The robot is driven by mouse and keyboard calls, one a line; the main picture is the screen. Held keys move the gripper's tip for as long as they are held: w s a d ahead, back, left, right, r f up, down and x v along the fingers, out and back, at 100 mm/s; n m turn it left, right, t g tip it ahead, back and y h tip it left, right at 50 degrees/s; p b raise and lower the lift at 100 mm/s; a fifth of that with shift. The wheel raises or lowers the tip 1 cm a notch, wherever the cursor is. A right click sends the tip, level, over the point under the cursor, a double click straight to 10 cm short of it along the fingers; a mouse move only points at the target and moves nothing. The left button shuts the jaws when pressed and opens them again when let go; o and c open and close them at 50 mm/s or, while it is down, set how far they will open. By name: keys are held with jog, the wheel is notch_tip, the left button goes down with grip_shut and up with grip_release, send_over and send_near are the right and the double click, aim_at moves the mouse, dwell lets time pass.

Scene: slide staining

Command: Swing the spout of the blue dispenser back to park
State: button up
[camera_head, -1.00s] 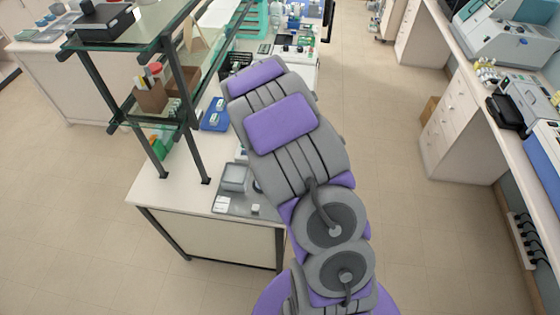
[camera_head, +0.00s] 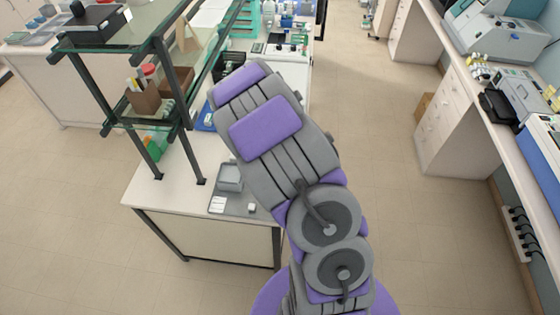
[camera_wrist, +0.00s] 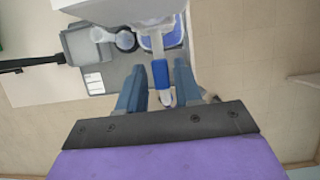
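In the wrist view a dispenser with a white upper body (camera_wrist: 125,10) fills the top edge. Its pale spout arm (camera_wrist: 157,42) reaches down the picture and carries a blue sleeve (camera_wrist: 160,73) near its white end. My gripper (camera_wrist: 159,78) is open, with one blue-grey finger left of the sleeve and one right of it. Gaps show on both sides, so the fingers look apart from the spout. In the head view my arm covers the gripper and the dispenser.
A grey mat on the bench holds a grey tray (camera_wrist: 83,46), a small round vessel (camera_wrist: 126,41) and a white card (camera_wrist: 94,84). In the head view the glass-shelved rack (camera_head: 150,108) stands left of my arm. The floor (camera_head: 385,230) to the right is clear.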

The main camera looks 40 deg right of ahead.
jog(key=shift+o, duration=0.7)
jog(key=p+v, duration=0.3)
jog(key=v, duration=1.4)
jog(key=shift+p, duration=0.4)
jog(key=shift+a+r, duration=0.1)
